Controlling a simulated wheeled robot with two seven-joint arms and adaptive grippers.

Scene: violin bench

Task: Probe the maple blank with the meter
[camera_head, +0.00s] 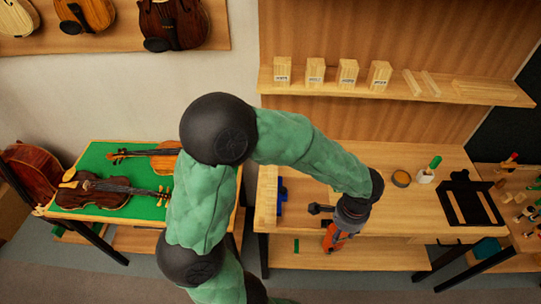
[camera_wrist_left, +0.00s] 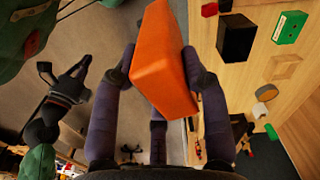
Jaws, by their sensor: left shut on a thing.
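My left gripper (camera_head: 333,222) is shut on an orange block-shaped body (camera_wrist_left: 165,60), which looks like the meter. The orange meter also shows in the head view (camera_head: 333,240), at the bench's front edge. In the left wrist view the fingers stand on either side of it. My right gripper (camera_wrist_left: 65,75) shows only in the left wrist view, at the left, with its fingers apart and nothing between them. Several pale wood blocks with small labels (camera_head: 315,71) stand on the shelf. I cannot read the labels, so I cannot tell which is the maple blank.
Violins lie on a green-topped table (camera_head: 135,190) at left. My left arm hides part of the bench.

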